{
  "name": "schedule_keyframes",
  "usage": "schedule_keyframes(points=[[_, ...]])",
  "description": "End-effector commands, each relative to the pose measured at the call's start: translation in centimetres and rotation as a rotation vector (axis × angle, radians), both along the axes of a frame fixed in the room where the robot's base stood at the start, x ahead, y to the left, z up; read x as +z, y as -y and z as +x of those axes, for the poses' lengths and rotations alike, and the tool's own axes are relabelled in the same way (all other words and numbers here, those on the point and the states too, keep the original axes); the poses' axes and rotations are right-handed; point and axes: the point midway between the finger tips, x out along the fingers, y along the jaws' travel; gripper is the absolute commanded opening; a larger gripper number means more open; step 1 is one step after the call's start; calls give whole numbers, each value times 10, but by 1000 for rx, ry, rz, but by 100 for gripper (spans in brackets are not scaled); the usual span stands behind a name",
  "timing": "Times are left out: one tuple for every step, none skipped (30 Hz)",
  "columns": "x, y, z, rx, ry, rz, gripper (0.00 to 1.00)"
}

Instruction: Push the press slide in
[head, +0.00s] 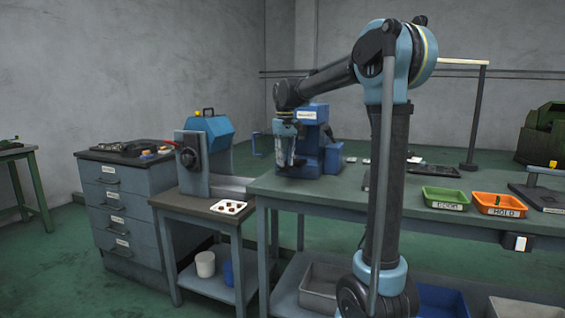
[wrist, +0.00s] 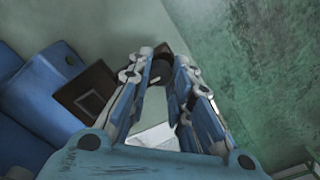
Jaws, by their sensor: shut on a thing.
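My gripper (head: 290,161) points down at the press's left side. In the wrist view, my gripper (wrist: 162,68) has its fingertips closed around a dark rounded piece, which appears to be the end of the press slide. The fingers hide most of this piece, and how far the slide stands out cannot be told.
A smaller stand with a blue-topped machine (head: 207,135) and a white tray (head: 229,207) is left of the bench. A green bin (head: 445,198) and an orange bin (head: 500,205) sit on the bench at right. Green floor lies open between the furniture.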

Motion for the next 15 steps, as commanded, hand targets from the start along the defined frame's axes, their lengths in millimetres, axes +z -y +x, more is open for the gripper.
schedule_keyframes(points=[[0,5,12,-5,1,0,0],[0,7,18,-4,1,0,0],[1,9,25,-3,1,0,0],[1,11,30,-4,1,0,0],[1,13,35,-4,1,0,0],[1,15,41,-4,1,0,0],[1,16,45,-3,1,0,0],[1,18,48,-2,1,0,0],[0,19,52,-2,1,0,0],[0,20,54,-2,1,0,0],[0,21,56,-2,1,0,0],[0,21,58,-2,1,0,0],[0,22,58,-2,1,0,0],[0,22,59,-1,1,0,0],[0,22,59,-1,1,0,0]])
